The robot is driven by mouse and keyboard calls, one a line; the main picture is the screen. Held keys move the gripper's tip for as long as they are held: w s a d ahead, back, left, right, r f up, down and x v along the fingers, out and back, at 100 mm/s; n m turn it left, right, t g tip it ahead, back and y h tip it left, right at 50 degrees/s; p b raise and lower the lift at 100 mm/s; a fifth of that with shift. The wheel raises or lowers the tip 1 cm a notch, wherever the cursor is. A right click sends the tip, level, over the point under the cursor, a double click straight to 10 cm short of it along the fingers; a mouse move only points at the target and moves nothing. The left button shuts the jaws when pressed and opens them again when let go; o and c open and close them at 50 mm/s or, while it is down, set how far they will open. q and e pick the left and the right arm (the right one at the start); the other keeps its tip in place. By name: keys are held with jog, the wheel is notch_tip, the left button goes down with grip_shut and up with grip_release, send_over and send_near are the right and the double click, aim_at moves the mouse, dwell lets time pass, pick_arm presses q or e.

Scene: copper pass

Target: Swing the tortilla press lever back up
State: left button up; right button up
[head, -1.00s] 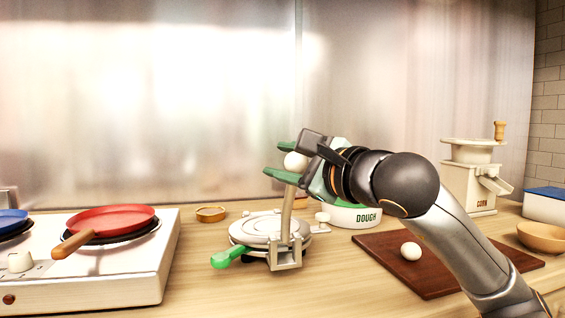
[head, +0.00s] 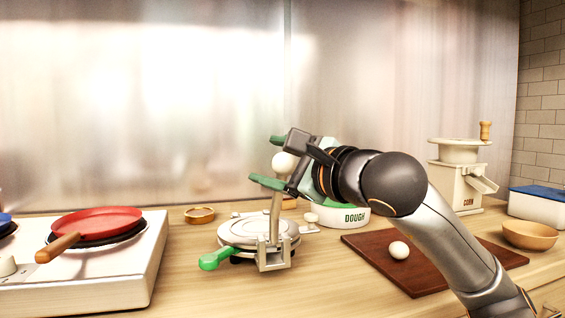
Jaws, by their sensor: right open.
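The tortilla press (head: 243,232) stands closed on the counter, with a green handle (head: 215,259) at its front left. Its lever (head: 275,212) stands nearly upright from the bracket at the press's front right and ends in a white ball knob (head: 285,162). My right gripper (head: 269,161) is open, with one green finger above the knob and one below it. The knob sits between the fingers; I cannot tell whether either finger touches it. My left gripper is not in view.
Left is a stove (head: 105,276) with a red pan (head: 97,221). Right of the press are the dough bowl (head: 343,217) and a dark board (head: 420,271) with a white ball (head: 399,250). A corn grinder (head: 458,180) stands behind, near a wooden bowl (head: 529,236).

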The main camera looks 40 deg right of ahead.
pick_arm(q)
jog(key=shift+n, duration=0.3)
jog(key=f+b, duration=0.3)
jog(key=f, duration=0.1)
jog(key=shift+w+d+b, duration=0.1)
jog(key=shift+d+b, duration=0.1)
jog(key=shift+b, duration=0.15)
pick_arm(e)
jog(key=s+a, duration=0.1)
jog(key=s, duration=1.1)
jog(key=shift+s+a, duration=0.15)
jog(key=shift+s, duration=0.05)
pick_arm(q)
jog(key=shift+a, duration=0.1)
pick_arm(e)
jog(key=shift+f, duration=0.1)
